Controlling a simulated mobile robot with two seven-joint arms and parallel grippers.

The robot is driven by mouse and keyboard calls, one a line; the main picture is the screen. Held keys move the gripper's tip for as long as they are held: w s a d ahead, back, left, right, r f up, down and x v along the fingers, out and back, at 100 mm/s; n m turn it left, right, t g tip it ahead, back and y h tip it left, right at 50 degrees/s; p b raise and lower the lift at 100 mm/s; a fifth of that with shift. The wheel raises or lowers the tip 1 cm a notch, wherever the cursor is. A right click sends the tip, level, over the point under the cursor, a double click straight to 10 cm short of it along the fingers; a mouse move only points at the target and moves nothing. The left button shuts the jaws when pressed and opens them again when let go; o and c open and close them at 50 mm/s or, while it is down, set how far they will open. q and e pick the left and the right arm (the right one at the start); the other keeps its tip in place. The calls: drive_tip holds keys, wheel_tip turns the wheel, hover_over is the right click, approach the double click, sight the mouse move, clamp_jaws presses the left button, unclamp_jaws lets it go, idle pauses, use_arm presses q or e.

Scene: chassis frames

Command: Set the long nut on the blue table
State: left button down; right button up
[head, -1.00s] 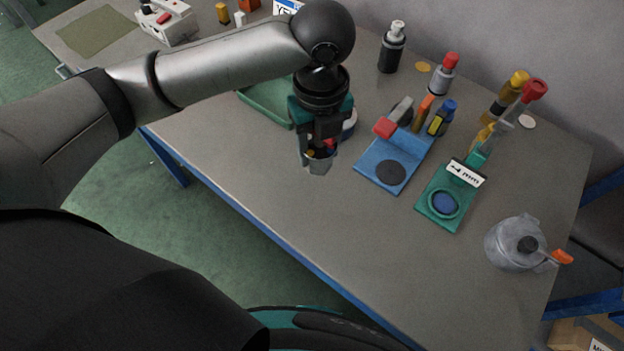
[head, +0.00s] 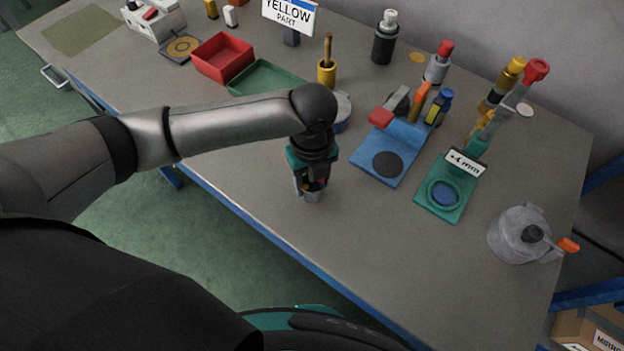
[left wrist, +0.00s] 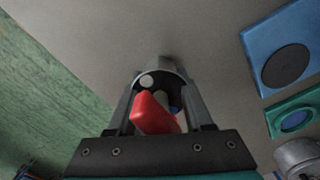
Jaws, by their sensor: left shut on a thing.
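My left gripper (head: 311,188) is shut on a grey hollow piece, which I take to be the long nut (head: 314,197). It is low over the table (head: 250,180), near its front edge. I cannot tell whether the nut touches the top. In the left wrist view the nut (left wrist: 162,67) is between the fingers of the gripper (left wrist: 160,88), with its opening toward the camera. A red part (left wrist: 152,113) and small pale parts show at that opening. The table has a grey top and a blue frame. My right gripper is not in view.
A blue fixture (head: 372,178) with a dark disc and a green fixture (head: 430,203) stand right of the gripper. A grey pot (head: 512,243) is farther right. Behind are a red bin (head: 222,58), a green tray (head: 262,80) and bottles. The front strip of tabletop is clear.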

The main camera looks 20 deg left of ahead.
use_arm(q)
drive_tip(key=shift+c, duration=1.5)
unclamp_jaws()
drive_tip(key=shift+f, duration=0.1)
wheel_tip(320, 180, up, 12)
drive_tip(key=shift+r+p, duration=0.2)
drive_tip(key=shift+p, duration=1)
